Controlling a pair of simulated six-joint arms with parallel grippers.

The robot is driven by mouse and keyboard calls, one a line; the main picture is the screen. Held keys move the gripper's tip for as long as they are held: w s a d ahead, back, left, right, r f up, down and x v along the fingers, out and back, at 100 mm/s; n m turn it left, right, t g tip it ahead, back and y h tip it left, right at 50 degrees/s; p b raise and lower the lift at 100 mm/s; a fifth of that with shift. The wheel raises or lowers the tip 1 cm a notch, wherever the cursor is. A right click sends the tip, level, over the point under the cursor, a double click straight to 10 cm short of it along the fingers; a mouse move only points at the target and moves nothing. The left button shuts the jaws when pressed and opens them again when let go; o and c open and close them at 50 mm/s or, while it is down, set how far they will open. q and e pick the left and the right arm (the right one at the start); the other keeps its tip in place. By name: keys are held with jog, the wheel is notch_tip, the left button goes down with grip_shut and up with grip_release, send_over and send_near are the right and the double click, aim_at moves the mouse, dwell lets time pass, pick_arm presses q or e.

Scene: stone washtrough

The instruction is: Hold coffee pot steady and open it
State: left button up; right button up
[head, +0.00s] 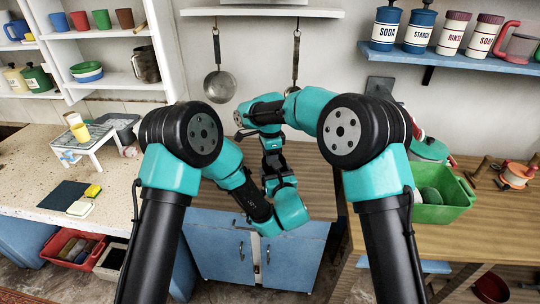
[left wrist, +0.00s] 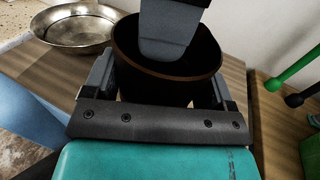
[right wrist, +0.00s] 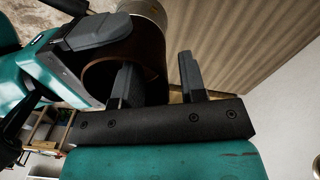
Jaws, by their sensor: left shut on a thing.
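A dark brown round pot (left wrist: 175,85) with an open top shows in the left wrist view; I take it to be the coffee pot. My left gripper (left wrist: 157,86) is shut on it, one finger at each side. A grey finger of my right gripper reaches down at its mouth. In the right wrist view, the pot (right wrist: 152,55) is beside my right gripper (right wrist: 157,75), whose fingers are apart, one over the mouth and one outside the wall. I cannot tell whether they touch it. In the head view my arms hide the pot. I see no lid.
A shallow metal bowl (left wrist: 75,27) stands left of the pot in the left wrist view. In the head view, a green bin (head: 440,200) is on the right counter, a small white rack (head: 85,145) on the left one. A pan (head: 220,85) hangs on the wall behind.

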grip_shut()
jog(key=n, duration=0.2)
jog(key=s+a+n, duration=0.1)
jog(key=n, duration=0.1)
jog(key=shift+a, duration=0.1)
dwell(1.3)
jog(key=shift+c, duration=1.3)
grip_release()
jog(key=o, duration=0.3)
jog(key=shift+w, duration=0.15)
